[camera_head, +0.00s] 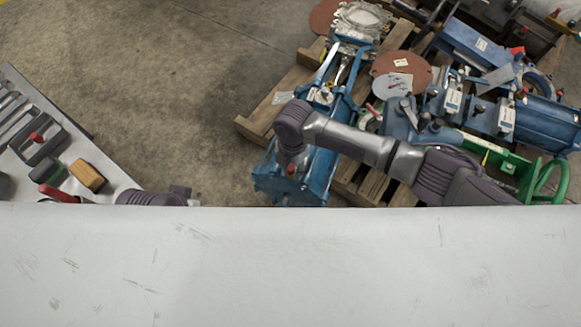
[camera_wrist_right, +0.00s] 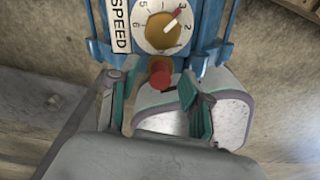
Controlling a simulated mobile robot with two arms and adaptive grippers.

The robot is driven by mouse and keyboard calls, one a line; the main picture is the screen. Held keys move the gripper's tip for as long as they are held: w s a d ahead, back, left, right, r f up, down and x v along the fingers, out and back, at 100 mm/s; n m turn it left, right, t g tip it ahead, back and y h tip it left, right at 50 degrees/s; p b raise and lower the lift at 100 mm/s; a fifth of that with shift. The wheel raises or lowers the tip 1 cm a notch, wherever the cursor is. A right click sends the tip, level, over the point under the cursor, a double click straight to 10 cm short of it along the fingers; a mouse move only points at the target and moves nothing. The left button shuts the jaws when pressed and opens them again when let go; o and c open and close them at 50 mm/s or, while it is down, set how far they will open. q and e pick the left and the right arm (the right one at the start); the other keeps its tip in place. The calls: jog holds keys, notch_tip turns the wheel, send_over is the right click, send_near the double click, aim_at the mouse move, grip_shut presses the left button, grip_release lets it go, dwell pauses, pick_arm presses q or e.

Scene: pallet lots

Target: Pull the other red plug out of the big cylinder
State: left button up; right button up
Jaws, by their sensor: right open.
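The big blue cylinder (camera_head: 318,178) lies partly under my right arm, at the near end of the pallet. A red plug (camera_wrist_right: 159,73) sits at its end in the wrist view, just below a dial. It also shows as a small red spot in the head view (camera_head: 291,169). My right gripper (camera_wrist_right: 155,100) is open above this end, with the plug between and slightly beyond its fingers, apparently not gripped. Contact cannot be told. Of my left arm only a purple link shows at the lower left; its gripper is not seen.
The dial (camera_wrist_right: 162,27) has an orange knob and a SPEED label. The wooden pallet (camera_head: 262,115) carries more blue machinery (camera_head: 545,120) and a green frame (camera_head: 545,178). A table (camera_head: 100,170) with tools and a yellow block (camera_head: 88,175) stands left. Bare floor lies between.

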dwell(0.5)
grip_shut()
dwell(0.4)
jog(key=shift+r+p, duration=0.1)
jog(key=shift+p, duration=0.25)
